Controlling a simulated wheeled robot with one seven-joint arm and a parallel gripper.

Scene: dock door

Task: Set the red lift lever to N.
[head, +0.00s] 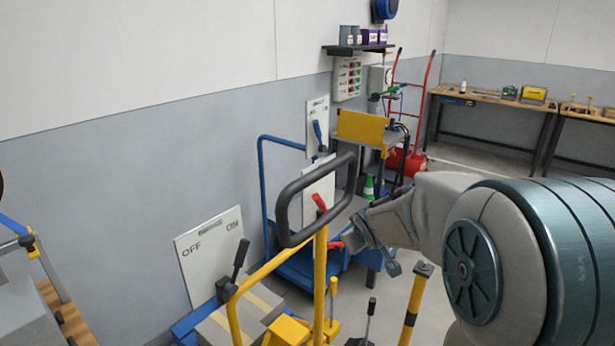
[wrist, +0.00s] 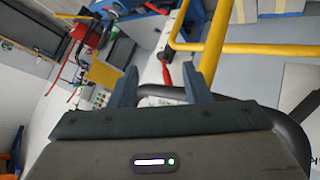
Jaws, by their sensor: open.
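A red lever (head: 319,202) stands in front of a white panel (head: 318,183) in the head view, seen through a black loop handle. In the wrist view this red lever (wrist: 165,74) lies between my two fingertips in the picture, beyond them; I see no contact. A second red handle (head: 335,245) shows lower right of it, and at the top edge of the wrist view (wrist: 155,8). I cannot read an N mark. My gripper (head: 371,245) is partly hidden by my arm in the head view; in the wrist view my gripper (wrist: 160,84) is open and empty.
The black loop handle (head: 282,215) and a yellow rail (head: 320,285) stand close before the lever. A blue cart (head: 262,190) is behind. An OFF/ON board (head: 208,240) with a black lever (head: 238,262) is at left. A yellow-black post (head: 412,305) stands at right.

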